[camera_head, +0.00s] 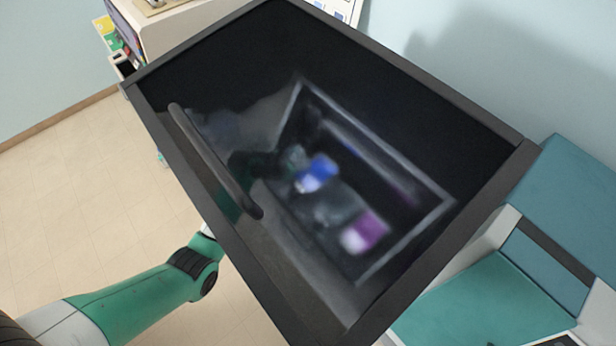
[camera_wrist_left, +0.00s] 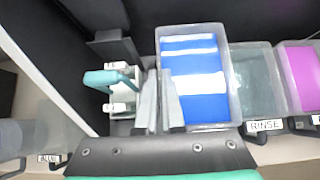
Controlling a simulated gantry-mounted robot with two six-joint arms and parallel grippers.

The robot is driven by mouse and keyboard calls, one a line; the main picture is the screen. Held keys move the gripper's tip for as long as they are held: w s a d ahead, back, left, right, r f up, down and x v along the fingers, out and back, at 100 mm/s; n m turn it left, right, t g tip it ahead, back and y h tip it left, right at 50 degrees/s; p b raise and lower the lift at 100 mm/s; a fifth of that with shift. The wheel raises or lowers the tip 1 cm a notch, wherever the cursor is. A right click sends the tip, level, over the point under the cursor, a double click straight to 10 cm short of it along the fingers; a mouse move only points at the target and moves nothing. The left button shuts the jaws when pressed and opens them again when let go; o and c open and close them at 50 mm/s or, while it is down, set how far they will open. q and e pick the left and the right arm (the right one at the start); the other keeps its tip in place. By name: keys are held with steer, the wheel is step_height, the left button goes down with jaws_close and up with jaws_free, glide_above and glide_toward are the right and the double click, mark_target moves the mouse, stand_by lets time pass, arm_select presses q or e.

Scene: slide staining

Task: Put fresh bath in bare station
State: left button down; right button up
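A clear bath of blue liquid (camera_wrist_left: 205,95) stands in the middle of the left wrist view, left of the RINSE bath (camera_wrist_left: 257,85). My left gripper (camera_wrist_left: 159,100) has its fingers close together, one on each side of the blue bath's left wall, and looks shut on it. In the head view the blue bath (camera_head: 317,172) shows blurred through the dark lid (camera_head: 400,110), with my left arm reaching under it. A white rack with a teal handle (camera_wrist_left: 108,80) is left of the fingers. The blue bath's front is partly hidden by my gripper. My right gripper is not in view.
A magenta bath (camera_wrist_left: 300,75) sits right of RINSE; it also shows through the lid (camera_head: 363,233). A translucent bath with an unclear label (camera_wrist_left: 40,135) is at lower left. The lid's handle (camera_head: 215,160) and frame lie above my arm.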

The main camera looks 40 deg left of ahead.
arm_select(q)
steer(key=shift+w+f+b, duration=0.1)
steer(key=shift+f+b, duration=0.4)
steer(key=shift+f, duration=1.95)
steer(key=shift+f, duration=0.1)
steer(key=c, duration=1)
jaws_free()
steer(key=shift+f, duration=0.1)
steer(key=shift+c, duration=0.2)
steer(key=shift+r, duration=0.3)
steer(key=p+v, duration=0.3)
steer(key=v, duration=0.9)
steer(key=shift+f, duration=0.1)
